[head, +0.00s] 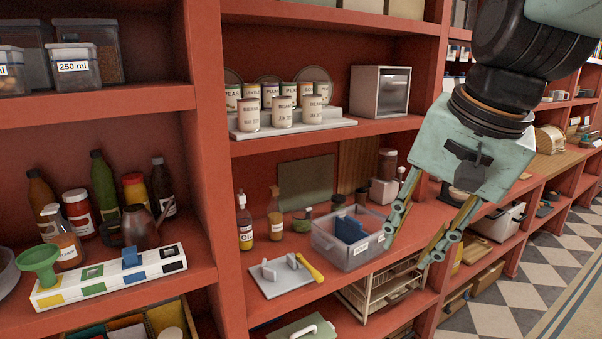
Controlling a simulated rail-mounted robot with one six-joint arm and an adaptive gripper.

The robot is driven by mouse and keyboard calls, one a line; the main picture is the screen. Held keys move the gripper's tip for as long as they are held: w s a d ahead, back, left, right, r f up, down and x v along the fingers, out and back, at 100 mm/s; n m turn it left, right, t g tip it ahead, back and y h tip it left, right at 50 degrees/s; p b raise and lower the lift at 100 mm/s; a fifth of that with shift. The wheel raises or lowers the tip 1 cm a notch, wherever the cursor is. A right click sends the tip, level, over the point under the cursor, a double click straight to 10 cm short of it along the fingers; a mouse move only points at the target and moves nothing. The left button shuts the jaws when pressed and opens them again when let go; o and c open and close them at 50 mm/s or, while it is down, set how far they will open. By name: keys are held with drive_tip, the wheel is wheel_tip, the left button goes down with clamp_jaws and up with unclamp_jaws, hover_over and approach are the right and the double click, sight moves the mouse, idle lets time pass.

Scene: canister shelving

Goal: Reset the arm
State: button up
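My gripper (410,245) hangs from my arm on the right side of the head view, in front of the red shelving. It points down, with its two fingers spread apart. I see nothing between the fingers, so it is open and empty. The left finger overlaps the right edge of a clear bin (345,258) holding something blue; I cannot tell whether they touch.
Cans (282,112) stand on a stepped riser on the upper shelf, beside a metal box (380,92). A white tray (282,276), an oil bottle (244,218) and a wire rack (380,288) are below. Checkered floor (500,300) lies open at the lower right.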

drive_tip(key=s+d+f+n+b, duration=0.1)
drive_tip(key=s+f+n, duration=0.2)
drive_tip(key=s, duration=0.6)
drive_tip(key=s+d+f+n+h+b, duration=0.1)
drive_tip(key=s+f+n+b, duration=0.1)
drive_tip(key=s, duration=0.8)
drive_tip(key=shift+s+d+f+n+h, duration=0.15)
drive_tip(key=shift+d+f+n+h, duration=0.2)
drive_tip(key=shift+f+n, duration=0.5)
